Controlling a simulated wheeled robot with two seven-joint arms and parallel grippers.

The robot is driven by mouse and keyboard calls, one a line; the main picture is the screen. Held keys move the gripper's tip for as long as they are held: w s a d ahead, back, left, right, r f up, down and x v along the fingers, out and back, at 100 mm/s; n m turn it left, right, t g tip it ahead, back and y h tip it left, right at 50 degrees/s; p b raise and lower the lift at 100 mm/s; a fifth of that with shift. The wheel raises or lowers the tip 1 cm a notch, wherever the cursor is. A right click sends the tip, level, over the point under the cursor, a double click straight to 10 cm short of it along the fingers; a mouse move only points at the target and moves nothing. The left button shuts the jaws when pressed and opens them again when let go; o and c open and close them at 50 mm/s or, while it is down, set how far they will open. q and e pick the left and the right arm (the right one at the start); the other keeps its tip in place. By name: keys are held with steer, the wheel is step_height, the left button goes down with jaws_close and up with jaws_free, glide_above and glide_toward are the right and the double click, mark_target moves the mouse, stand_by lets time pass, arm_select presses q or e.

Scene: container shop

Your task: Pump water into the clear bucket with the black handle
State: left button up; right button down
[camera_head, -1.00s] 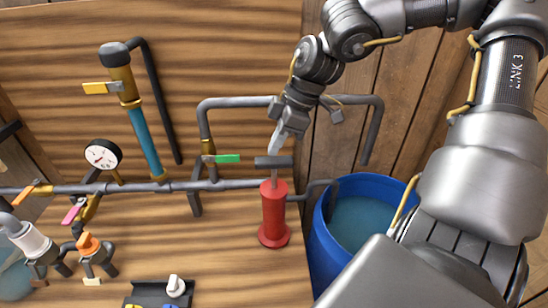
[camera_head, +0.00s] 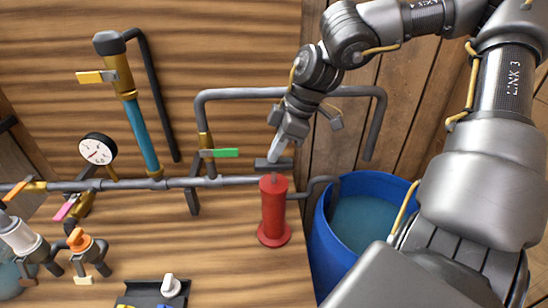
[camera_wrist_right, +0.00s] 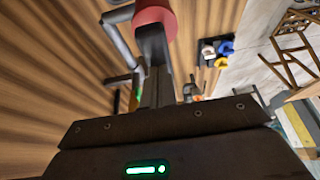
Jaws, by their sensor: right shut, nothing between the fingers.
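The red hand pump (camera_head: 274,212) stands on the wooden bench, with a short stretch of its rod showing below the dark crossbar handle (camera_head: 265,164). My right gripper (camera_head: 276,152) is shut and empty, its tips at the top of the handle and seemingly touching it. In the right wrist view the dark fingers (camera_wrist_right: 155,88) point at the red pump (camera_wrist_right: 155,14). My left gripper is out of view. I cannot make out a clear bucket with a black handle; a pale blue patch shows only partly at the lower left edge.
A blue barrel (camera_head: 322,245) of water stands right of the bench, under a grey pipe. Pipework with a green valve lever (camera_head: 226,153), yellow lever (camera_head: 90,77), orange valve (camera_head: 76,239) and gauge (camera_head: 98,149) fills the left. A black tray (camera_head: 150,293) lies in front.

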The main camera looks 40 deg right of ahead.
step_height(320, 180, down, 2)
steer(key=shift+s+f+b, duration=0.1)
steer(key=shift+f+b, duration=0.1)
steer(key=shift+b, duration=0.55)
steer(key=shift+r+p, duration=0.7)
steer(key=shift+r, duration=0.15)
step_height(320, 180, up, 5)
steer(key=p, duration=0.3)
steer(key=shift+f, duration=0.15)
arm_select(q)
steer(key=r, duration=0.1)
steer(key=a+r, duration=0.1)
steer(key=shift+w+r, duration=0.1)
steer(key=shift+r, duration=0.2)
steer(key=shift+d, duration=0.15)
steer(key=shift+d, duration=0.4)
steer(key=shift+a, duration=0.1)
